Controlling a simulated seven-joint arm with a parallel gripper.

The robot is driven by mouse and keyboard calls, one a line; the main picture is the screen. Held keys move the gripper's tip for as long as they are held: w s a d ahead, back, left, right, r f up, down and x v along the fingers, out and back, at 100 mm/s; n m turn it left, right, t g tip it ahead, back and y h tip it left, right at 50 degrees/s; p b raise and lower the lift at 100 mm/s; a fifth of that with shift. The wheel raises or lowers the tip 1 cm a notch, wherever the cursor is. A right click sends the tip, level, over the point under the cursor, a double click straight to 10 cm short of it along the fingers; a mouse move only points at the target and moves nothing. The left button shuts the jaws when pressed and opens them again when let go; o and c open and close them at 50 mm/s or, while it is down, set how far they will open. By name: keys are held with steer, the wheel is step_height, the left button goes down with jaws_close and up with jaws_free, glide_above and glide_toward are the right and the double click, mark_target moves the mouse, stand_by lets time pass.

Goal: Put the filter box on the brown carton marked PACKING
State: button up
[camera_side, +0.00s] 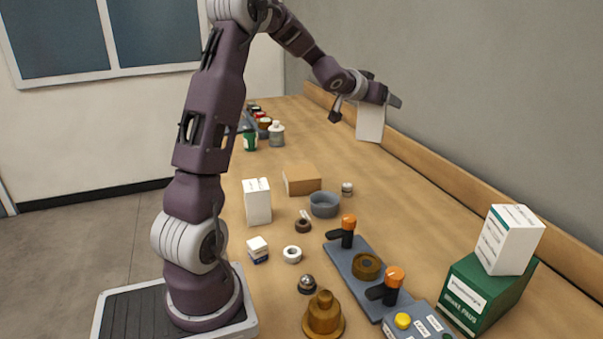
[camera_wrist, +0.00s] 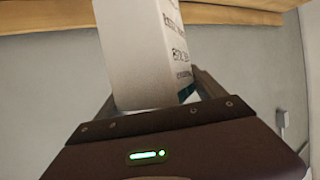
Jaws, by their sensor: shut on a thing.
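My gripper (camera_side: 379,101) is shut on a white printed box (camera_side: 371,123), seemingly the filter box, and holds it in the air near the back wall. In the wrist view the white box (camera_wrist: 142,55) stands between the jaws, with dark lettering on its right face too blurred to read. A low brown carton (camera_side: 302,180) lies on the bench, below and to the left of the held box. No PACKING mark is legible on it from here. Its top looks bare. The held box is well apart from it.
A white box (camera_side: 257,202) stands left of the carton, with a grey bowl (camera_side: 324,205) in front. Another white box (camera_side: 509,239) sits on a green carton (camera_side: 485,294) at the right. A lever panel (camera_side: 366,278) lies in front. Jars stand at the back.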

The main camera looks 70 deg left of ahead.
steer(key=s+a+f+n+g+y, duration=0.1)
steer(key=s+a+n+g+y, duration=0.25)
steer(key=s+a, duration=0.5)
steer(key=s+a+f+n+g+y, duration=0.1)
steer(key=s+a+n+g+y, duration=0.3)
steer(key=a, duration=0.7)
step_height(320, 180, down, 15)
steer(key=s+h, duration=0.1)
steer(key=shift+s+a+f+t, duration=0.2)
steer(key=shift+s+a+t, duration=0.05)
steer(key=shift+a+t, duration=0.1)
steer(key=shift+f+n, duration=0.15)
steer(key=shift+n, duration=0.1)
